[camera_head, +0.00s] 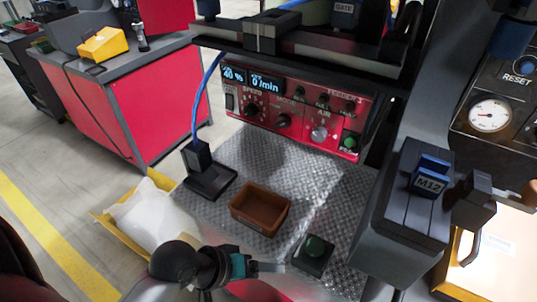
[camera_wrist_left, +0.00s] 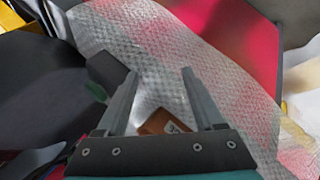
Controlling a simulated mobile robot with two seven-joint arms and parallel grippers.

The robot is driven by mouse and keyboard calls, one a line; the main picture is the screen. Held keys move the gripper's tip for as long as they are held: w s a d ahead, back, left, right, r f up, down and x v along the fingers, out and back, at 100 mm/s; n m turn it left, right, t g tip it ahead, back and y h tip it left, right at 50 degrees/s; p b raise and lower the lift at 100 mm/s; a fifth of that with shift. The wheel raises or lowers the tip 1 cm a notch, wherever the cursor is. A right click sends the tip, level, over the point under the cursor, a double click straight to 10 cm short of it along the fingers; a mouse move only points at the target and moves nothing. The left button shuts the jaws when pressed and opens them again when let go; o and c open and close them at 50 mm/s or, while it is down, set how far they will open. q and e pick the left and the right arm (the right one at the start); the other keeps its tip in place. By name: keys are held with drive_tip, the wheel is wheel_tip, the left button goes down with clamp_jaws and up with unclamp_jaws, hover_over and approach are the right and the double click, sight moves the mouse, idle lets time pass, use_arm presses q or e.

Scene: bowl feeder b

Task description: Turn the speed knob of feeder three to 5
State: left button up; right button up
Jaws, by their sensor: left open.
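The red control panel of feeder three (camera_head: 292,110), labelled FEEDER 3, faces me at the upper middle of the head view. Its speed knob (camera_head: 252,108) is a black dial at the panel's left, under small blue displays (camera_head: 251,80); its pointer is too small to read. My left gripper (camera_head: 268,267) is at the bottom of the head view, low and in front of the panel, well apart from the knob. In the left wrist view its two fingers (camera_wrist_left: 160,90) are spread with nothing between them. My right gripper is not in view.
A brown tray (camera_head: 260,208) and a black box with a green button (camera_head: 314,250) sit on the metal plate (camera_head: 285,165) below the panel. A blue cable runs to a black stand (camera_head: 208,175) at left. A grey M12 unit (camera_head: 408,200) stands at right.

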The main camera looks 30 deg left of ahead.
use_arm(q)
wheel_tip(320, 180, up, 2)
drive_tip(key=d, duration=0.1)
drive_tip(key=n+t+y, duration=0.2)
drive_tip(key=n+t, duration=1)
drive_tip(key=n, duration=1.7)
approach(248, 112)
drive_tip(key=w, duration=0.2)
drive_tip(key=w+p, duration=0.1)
drive_tip(key=w, duration=0.1)
drive_tip(key=w+d, duration=0.1)
drive_tip(key=w, duration=0.1)
drive_tip(key=shift+r, duration=0.2)
drive_tip(key=shift+w+d, duration=0.15)
drive_tip(key=shift+w, duration=0.8)
drive_tip(key=shift+f, duration=0.1)
clamp_jaws()
